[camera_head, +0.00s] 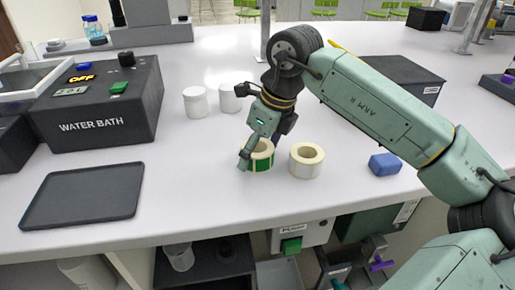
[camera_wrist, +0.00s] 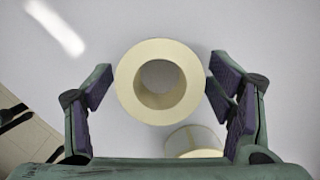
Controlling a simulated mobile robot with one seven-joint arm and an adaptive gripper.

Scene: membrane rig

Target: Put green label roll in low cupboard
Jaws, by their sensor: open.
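The green label roll (camera_head: 261,160) stands on the white bench near its front edge, with a green band on its side and a cream top. My gripper (camera_head: 256,150) is open and reaches down over it. In the wrist view a cream ring, the roll's top (camera_wrist: 128,82), sits between the two open fingers (camera_wrist: 159,80), with a gap on each side. A plain cream label roll (camera_head: 306,161) stands just right of it and shows partly in the wrist view (camera_wrist: 194,141). I cannot make out which space under the bench is the low cupboard.
A black tray (camera_head: 84,196) and a water bath (camera_head: 100,105) are on the left. White jars (camera_head: 195,103) stand behind the rolls. A blue block (camera_head: 384,164) and a dark box (camera_head: 405,78) are right.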

